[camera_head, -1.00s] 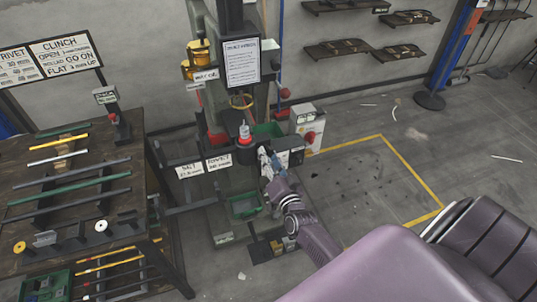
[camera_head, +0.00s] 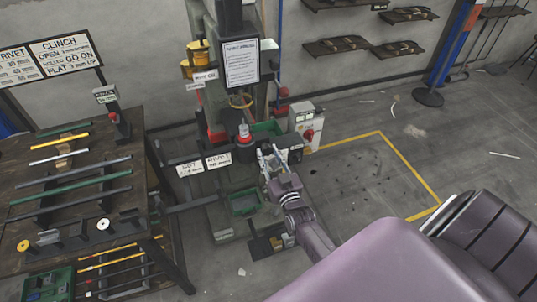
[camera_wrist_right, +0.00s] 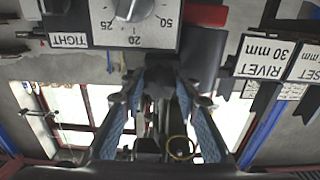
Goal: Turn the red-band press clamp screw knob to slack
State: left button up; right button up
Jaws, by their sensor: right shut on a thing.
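The press (camera_head: 263,90) stands against the back wall in the head view, with a red ring (camera_head: 245,140) under a pale cylinder at its middle. My right gripper (camera_head: 270,157) is at the front of the press, just right of the signs. In the right wrist view its two blue-padded fingers (camera_wrist_right: 162,92) are shut on a dark knob (camera_wrist_right: 158,80). The knob is hidden by the gripper in the head view. A label "TIGHT" (camera_wrist_right: 68,40) and a numbered dial plate (camera_wrist_right: 160,38) lie close above the fingers. My left gripper is out of view.
A work table (camera_head: 90,190) with bars and rollers stands at the left. A white box with a red knob (camera_head: 306,127) is right of the gripper. A green tray (camera_head: 244,203) sits low on the press. Floor inside the yellow line (camera_head: 405,165) is clear.

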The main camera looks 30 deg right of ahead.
jog(key=shift+f, duration=0.1)
dwell(0.4)
jog(key=o, duration=1.2)
jog(key=shift+c, duration=0.2)
jog(key=shift+s, duration=0.1)
jog(key=v, duration=1.2)
